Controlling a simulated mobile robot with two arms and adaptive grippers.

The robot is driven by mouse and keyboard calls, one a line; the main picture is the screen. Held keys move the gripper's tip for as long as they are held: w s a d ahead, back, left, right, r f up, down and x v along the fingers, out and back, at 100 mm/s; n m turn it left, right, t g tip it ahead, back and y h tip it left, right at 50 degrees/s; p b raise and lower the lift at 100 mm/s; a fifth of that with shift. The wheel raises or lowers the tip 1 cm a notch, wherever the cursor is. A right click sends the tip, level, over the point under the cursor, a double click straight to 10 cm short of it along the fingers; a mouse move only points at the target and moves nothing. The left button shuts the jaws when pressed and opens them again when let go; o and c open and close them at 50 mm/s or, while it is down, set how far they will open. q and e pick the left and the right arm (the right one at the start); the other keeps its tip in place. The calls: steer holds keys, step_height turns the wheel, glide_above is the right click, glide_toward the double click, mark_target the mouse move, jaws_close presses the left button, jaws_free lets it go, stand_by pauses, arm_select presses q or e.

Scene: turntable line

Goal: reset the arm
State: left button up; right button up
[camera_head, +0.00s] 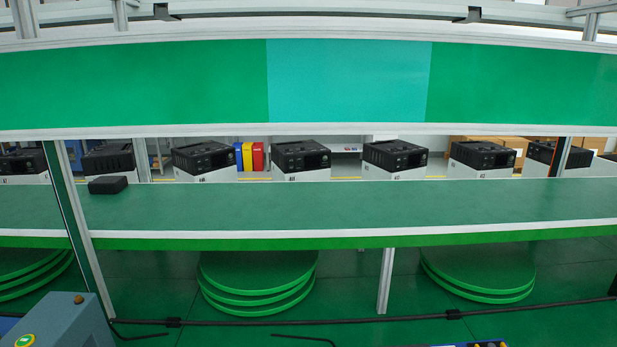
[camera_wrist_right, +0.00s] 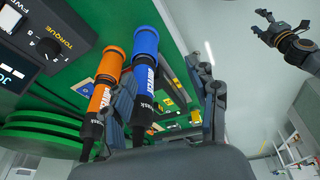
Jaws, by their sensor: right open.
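My right gripper (camera_wrist_right: 165,78) is open in the right wrist view, its two dark fingers spread apart. An orange tool (camera_wrist_right: 104,75) and a blue tool (camera_wrist_right: 146,55) with dark lower ends show past the left finger, which partly covers them. I see nothing held between the fingers. A dark jointed gripper (camera_wrist_right: 268,22), seemingly my left one, shows at the upper right of that view; its jaw state is unclear. No gripper shows in the head view.
A long green shelf (camera_head: 350,200) crosses the head view, with a small black box (camera_head: 108,185) at its left. Black-and-white machines (camera_head: 302,160) stand behind it. Round green stacks (camera_head: 258,275) lie below. A control box with a torque dial (camera_wrist_right: 50,48) is at the wrist view's upper left.

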steer(key=s+d+m+t+h, duration=0.2)
steer(key=s+d+m+h, duration=0.1)
steer(key=s+d+m, duration=1.05)
step_height(320, 180, down, 33)
steer(key=s+g+b, duration=0.1)
steer(key=s+b, duration=0.1)
steer(key=b, duration=0.2)
steer(key=s+d+f+b, duration=0.1)
steer(key=s+d+f, duration=0.1)
steer(key=s+f, duration=0.6)
steer(key=s+d+f+g+b, duration=0.1)
steer(key=s+f, duration=0.6)
steer(key=f, duration=0.1)
steer(key=shift+s+d, duration=0.35)
steer(key=shift+d, duration=0.05)
